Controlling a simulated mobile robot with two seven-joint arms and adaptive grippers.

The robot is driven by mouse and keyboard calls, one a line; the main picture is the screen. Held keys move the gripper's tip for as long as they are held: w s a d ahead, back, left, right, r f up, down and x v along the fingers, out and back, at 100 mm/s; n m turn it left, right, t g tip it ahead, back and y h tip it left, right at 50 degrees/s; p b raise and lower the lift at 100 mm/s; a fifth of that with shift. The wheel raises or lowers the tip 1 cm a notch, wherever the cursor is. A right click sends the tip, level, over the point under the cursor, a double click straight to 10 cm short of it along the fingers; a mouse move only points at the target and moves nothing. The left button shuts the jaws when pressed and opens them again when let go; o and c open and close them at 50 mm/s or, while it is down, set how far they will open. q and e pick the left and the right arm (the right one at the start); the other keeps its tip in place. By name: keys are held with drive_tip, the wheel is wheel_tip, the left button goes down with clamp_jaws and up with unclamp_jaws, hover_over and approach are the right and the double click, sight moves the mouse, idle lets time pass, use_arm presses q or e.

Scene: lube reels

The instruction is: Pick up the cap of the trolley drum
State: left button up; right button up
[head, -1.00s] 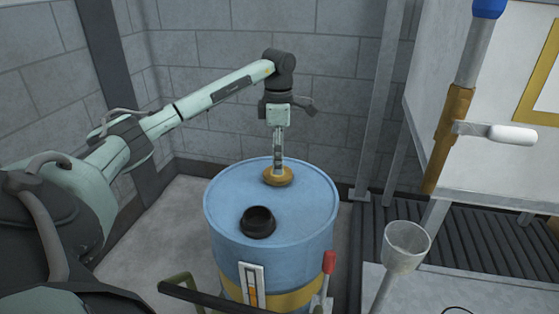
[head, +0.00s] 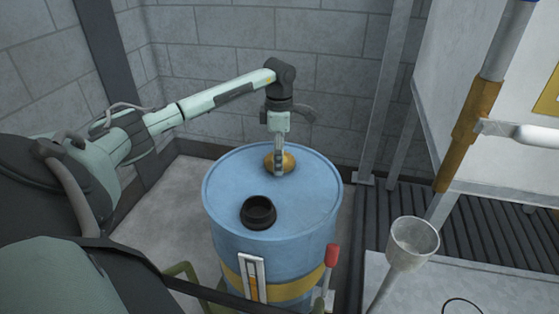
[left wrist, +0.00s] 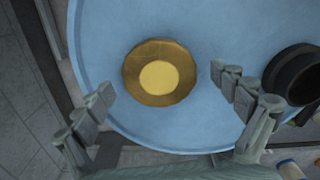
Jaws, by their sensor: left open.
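The brass, round cap (head: 271,161) lies on the top of the blue trolley drum (head: 313,197), toward the far side. In the left wrist view the cap (left wrist: 135,83) shows as a gold disc with a brighter raised centre. My left gripper (head: 280,173) points down at the cap, its fingers partly covering it in the head view. In the left wrist view the left gripper (left wrist: 160,83) is open and empty, with one finger to each side of the cap and clear gaps. I cannot tell the height of the fingertips above the drum top. My right gripper is not in view.
A black ring-shaped fitting (head: 258,212) stands on the drum top near its front. A red-handled lever (head: 332,256) is at the drum's front right. A grey funnel (head: 413,240) stands farther right. Block walls are close behind the drum.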

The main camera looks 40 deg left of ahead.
use_arm(q)
drive_tip(key=shift+f, duration=0.1)
drive_tip(key=shift+c, duration=0.2)
drive_tip(key=c, duration=1.2)
